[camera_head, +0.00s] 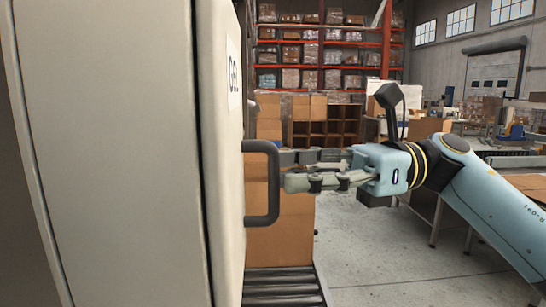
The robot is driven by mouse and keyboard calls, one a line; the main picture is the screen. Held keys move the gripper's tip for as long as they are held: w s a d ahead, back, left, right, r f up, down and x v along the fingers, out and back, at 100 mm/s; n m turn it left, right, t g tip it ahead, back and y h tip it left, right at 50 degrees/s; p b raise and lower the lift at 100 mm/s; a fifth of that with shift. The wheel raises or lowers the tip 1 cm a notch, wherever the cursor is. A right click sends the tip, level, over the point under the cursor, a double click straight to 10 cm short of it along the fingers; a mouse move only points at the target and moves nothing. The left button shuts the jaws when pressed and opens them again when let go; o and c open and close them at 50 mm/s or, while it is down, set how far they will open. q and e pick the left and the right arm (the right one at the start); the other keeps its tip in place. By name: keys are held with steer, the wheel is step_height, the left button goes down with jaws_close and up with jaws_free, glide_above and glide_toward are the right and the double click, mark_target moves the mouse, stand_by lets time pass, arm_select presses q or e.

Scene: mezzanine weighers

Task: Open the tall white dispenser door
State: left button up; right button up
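The tall white dispenser (110,150) fills the left of the view. Its door (222,190) is the slab facing right, separated from the body by a thin dark seam, and looks shut. A dark grey, D-shaped handle (273,180) stands out from the door. My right gripper (286,170) reaches in from the right at mid-handle height. Its fingers are apart, with the tips just beside the handle's upright bar. The farther fingertip is partly hidden at the bar; I cannot tell whether it touches. My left gripper is out of view.
Cardboard boxes (283,235) stand behind the handle, above a roller conveyor (282,287). Tall orange racks with boxes are at the back. Tables (428,212) stand behind my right arm. The grey floor (365,255) is clear at lower centre.

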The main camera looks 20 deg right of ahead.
mark_target(273, 177)
steer(key=shift+w+a+p, duration=0.15)
steer(key=shift+a+p, duration=0.35)
steer(key=shift+a, duration=1.1)
jaws_close()
